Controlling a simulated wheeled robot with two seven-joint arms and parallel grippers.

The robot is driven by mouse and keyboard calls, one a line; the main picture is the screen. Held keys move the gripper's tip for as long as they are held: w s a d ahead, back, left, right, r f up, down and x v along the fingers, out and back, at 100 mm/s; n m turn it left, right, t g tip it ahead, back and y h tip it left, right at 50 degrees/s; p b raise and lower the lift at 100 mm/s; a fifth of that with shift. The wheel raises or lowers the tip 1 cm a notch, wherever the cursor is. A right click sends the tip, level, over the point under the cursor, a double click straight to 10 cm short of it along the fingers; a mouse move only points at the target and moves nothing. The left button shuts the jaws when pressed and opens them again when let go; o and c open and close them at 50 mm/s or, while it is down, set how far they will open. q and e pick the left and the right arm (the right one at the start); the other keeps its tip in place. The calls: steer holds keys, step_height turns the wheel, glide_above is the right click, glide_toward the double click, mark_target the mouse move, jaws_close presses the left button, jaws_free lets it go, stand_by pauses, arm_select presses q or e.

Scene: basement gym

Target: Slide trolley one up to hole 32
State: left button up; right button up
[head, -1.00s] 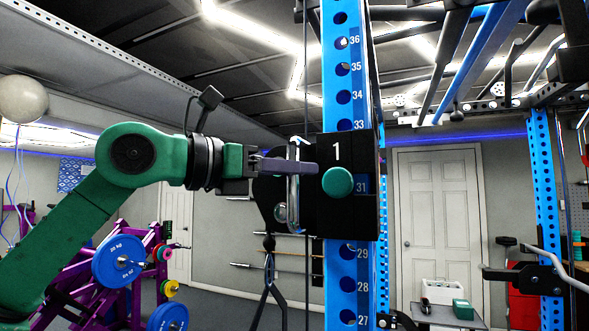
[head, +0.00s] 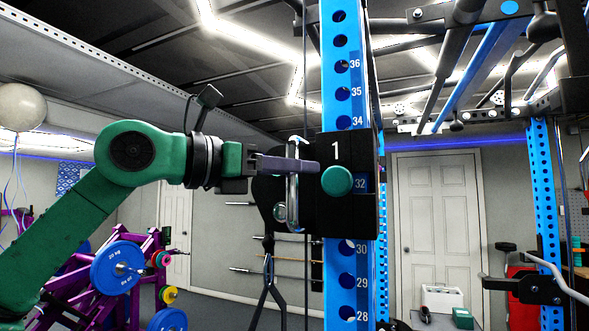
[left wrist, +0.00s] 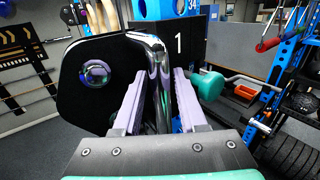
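Trolley one (head: 340,215) is a black carriage marked "1" around the blue numbered upright (head: 340,90). Its round teal knob (head: 337,181) sits beside the number 32, which shows in the trolley's cut-out. Number 34 shows above the trolley and 30 below it. My left gripper (head: 290,165) is at the trolley's chrome handle (head: 292,205), on its left side. In the left wrist view the two lilac fingers (left wrist: 160,90) stand on either side of the handle (left wrist: 159,60) and appear closed on it. The hole behind the knob is hidden. My right gripper is not in view.
Rack bars (head: 470,70) cross overhead at the right, and a second blue upright (head: 545,190) stands there. A purple rack with weight plates (head: 118,268) is at the lower left. A dark strap (head: 266,280) hangs below the trolley.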

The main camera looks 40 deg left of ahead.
arm_select(q)
steer(key=shift+o, duration=0.3)
steer(key=shift+s, duration=0.1)
steer(key=shift+s, duration=0.1)
steer(key=b+v, duration=0.5)
steer(key=v, duration=0.9)
steer(key=shift+s, duration=0.15)
steer(key=shift+a, duration=0.15)
